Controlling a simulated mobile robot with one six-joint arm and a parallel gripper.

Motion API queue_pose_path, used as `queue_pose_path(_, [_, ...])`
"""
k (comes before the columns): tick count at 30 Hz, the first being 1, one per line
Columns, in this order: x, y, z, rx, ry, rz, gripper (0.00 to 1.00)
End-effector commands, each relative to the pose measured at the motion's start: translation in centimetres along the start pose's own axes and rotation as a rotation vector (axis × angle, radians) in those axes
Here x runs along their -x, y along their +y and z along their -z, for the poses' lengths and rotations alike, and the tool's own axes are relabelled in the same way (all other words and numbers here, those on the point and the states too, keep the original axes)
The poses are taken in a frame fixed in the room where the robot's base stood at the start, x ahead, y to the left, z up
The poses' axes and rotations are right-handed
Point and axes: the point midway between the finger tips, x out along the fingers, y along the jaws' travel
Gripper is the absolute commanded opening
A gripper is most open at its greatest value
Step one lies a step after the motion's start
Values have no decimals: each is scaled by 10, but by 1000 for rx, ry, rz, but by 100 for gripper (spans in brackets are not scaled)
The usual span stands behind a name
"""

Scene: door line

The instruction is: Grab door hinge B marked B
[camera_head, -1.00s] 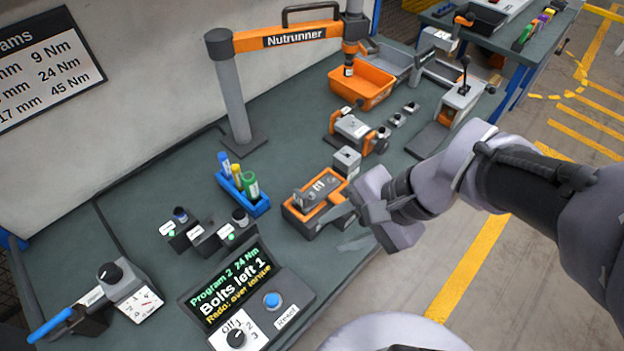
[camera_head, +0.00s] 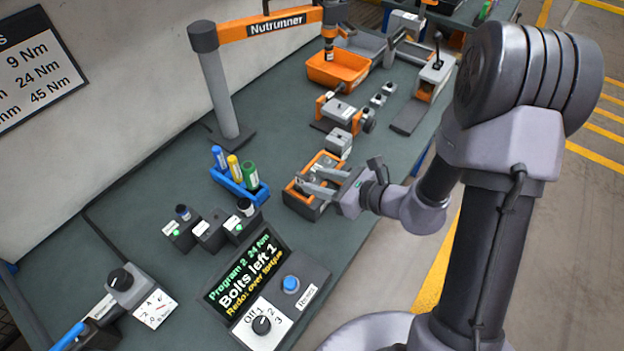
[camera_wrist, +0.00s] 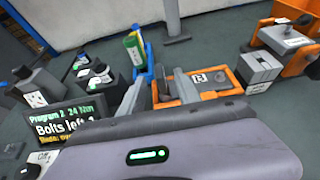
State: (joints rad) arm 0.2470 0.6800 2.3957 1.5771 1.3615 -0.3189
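The hinge (camera_wrist: 205,84) is a grey plate with a white label in an orange-rimmed holder (camera_wrist: 172,102). The label is small and slanted; I cannot read it surely as B. In the head view the holder (camera_head: 293,201) stands on the bench and my fingers partly cover the hinge. My gripper (camera_head: 308,180) reaches in from the right with its two fingers apart, over or at the holder. I cannot tell whether the fingers touch the hinge.
A nutrunner stand (camera_head: 222,90), an orange bin (camera_head: 338,72) and an orange-grey clamp fixture (camera_head: 338,109) stand behind. A blue marker rack (camera_head: 240,186), small dark blocks (camera_head: 210,230) and a controller showing "Bolts left 1" (camera_head: 245,275) lie left and in front.

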Motion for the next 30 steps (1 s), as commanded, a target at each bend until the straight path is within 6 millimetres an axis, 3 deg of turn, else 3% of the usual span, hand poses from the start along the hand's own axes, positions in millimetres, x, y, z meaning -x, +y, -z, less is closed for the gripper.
queue_pose_path(7, [-46, 1, 4, 2, 0, -3, 39])
queue_pose_path(15, [-51, 1, 1, 1, 1, -1, 39])
queue_pose_path(21, [-51, 1, 1, 1, 1, -2, 0])
queue_pose_path(30, [-51, 1, 1, 1, 1, -2, 0])
